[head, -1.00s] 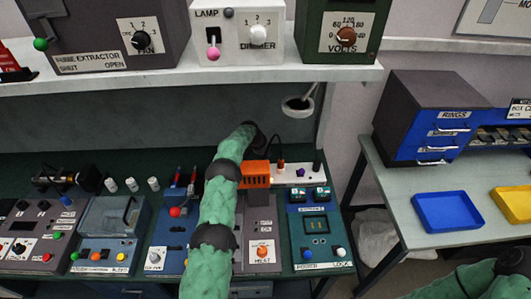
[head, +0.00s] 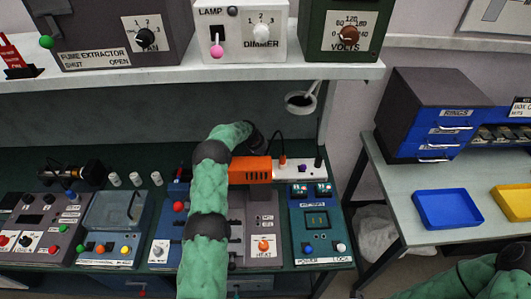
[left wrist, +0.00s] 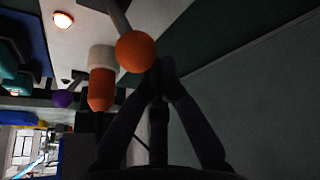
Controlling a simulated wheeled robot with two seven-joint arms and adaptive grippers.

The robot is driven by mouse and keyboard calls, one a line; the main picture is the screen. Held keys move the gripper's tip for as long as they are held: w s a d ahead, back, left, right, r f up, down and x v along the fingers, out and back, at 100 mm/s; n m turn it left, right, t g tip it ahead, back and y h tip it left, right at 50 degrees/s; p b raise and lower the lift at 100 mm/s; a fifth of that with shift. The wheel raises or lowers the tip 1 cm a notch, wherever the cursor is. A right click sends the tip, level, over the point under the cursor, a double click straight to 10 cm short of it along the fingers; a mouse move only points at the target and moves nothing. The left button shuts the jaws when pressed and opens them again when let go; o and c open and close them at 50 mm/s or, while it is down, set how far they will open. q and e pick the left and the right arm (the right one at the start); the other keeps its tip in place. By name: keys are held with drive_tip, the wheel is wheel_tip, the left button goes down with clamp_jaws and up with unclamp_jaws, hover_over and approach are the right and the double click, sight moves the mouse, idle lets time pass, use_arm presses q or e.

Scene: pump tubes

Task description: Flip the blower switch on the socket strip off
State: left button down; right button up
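The white socket strip (head: 292,172) lies at the back of the bench, right of the orange box. A small purple knob (head: 303,167) shows on it. In the left wrist view the strip (left wrist: 150,20) carries a switch lever with an orange ball (left wrist: 136,52), an orange-and-white plug (left wrist: 101,85) and a purple ball (left wrist: 63,98). No label is readable, so I cannot tell which switch is the blower's. My left gripper (left wrist: 160,70) has its fingertips together, just beside the orange ball; contact is unclear. In the head view its tips are hidden behind the orange box. My right gripper is out of view.
The orange box (head: 250,170) stands close by my left forearm. A plug with a dark cord (head: 283,160) rises from the strip. A glowing lamp (left wrist: 63,20) is on the strip. The shelf (head: 200,75) hangs above; control panels (head: 317,235) fill the bench front.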

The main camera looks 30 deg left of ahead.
use_arm(q)
drive_tip(key=shift+s+d+r+b, duration=0.3)
drive_tip(key=shift+s+b, duration=0.15)
idle(0.6)
drive_tip(key=shift+s+d+r+b, duration=0.25)
drive_tip(key=shift+s+d+b, duration=0.15)
drive_tip(key=shift+s+b, duration=0.25)
drive_tip(key=shift+s+d+r+b, duration=0.15)
drive_tip(key=shift+s+d+b, duration=0.45)
drive_tip(key=shift+s, duration=0.25)
drive_tip(key=shift+s+r+b, duration=0.15)
drive_tip(key=shift+s+b, duration=0.15)
drive_tip(key=shift+s, duration=0.05)
drive_tip(key=shift+r, duration=0.25)
drive_tip(key=shift+d+r, duration=0.1)
drive_tip(key=shift+r, duration=0.55)
wheel_tip(320, 180, up, 10)
